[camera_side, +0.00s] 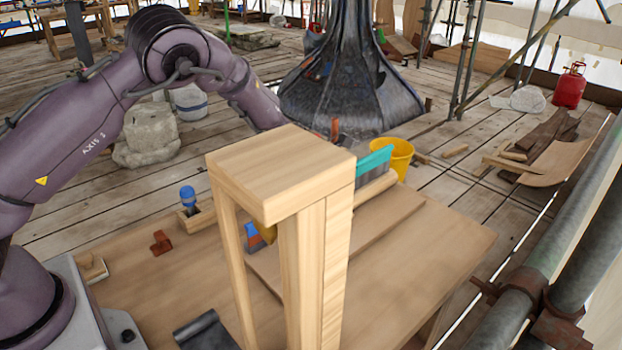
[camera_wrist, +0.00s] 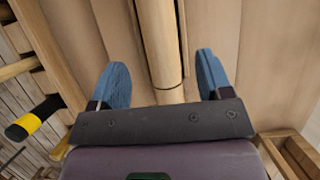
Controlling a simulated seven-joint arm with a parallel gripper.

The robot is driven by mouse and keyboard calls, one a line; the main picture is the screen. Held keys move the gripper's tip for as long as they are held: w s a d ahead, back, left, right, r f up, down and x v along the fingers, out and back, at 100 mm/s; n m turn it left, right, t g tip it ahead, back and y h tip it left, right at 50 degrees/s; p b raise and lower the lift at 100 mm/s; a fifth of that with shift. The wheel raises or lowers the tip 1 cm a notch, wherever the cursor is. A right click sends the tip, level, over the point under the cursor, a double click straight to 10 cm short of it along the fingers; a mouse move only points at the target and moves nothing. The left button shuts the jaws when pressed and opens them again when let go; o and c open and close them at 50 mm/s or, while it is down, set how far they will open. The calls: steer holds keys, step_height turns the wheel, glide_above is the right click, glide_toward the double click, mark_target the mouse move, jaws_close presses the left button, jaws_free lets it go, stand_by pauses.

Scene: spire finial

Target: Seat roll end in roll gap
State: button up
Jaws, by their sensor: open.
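In the wrist view, my gripper (camera_wrist: 162,65) is open, with one blue finger on each side of a long, rounded wooden roll (camera_wrist: 158,35). A dark seam crosses the roll between the fingers, and a short paler piece (camera_wrist: 170,95) continues below it. I cannot tell whether that piece is the separate roll end. Clear space shows between each finger and the wood. In the side view, a wooden bar (camera_side: 376,188) that may be the same roll lies on the bench below a teal-edged piece (camera_side: 375,160). My gripper and any gap are hidden there by the wooden stand.
The tall wooden stand (camera_side: 282,170) blocks the middle of the side view. On the bench (camera_side: 150,300) are a blue-topped piece (camera_side: 188,195), a red block (camera_side: 161,242) and a dark roll (camera_side: 205,332). A black-and-yellow handle (camera_wrist: 35,118) lies left in the wrist view.

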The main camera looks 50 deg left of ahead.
steer(key=v, duration=0.6)
steer(key=shift+s+r, duration=0.2)
steer(key=shift+r, duration=0.1)
steer(key=s+d+r+m+h, duration=0.3)
steer(key=s+r+m, duration=1.2)
steer(key=r+m, duration=0.3)
steer(key=s+a+r+m+y, duration=0.1)
steer(key=s+r+m+y, duration=0.1)
steer(key=s+m, duration=1.3)
steer(key=m+y, duration=0.1)
steer(key=m, duration=0.2)
steer(key=shift+s+t, duration=0.4)
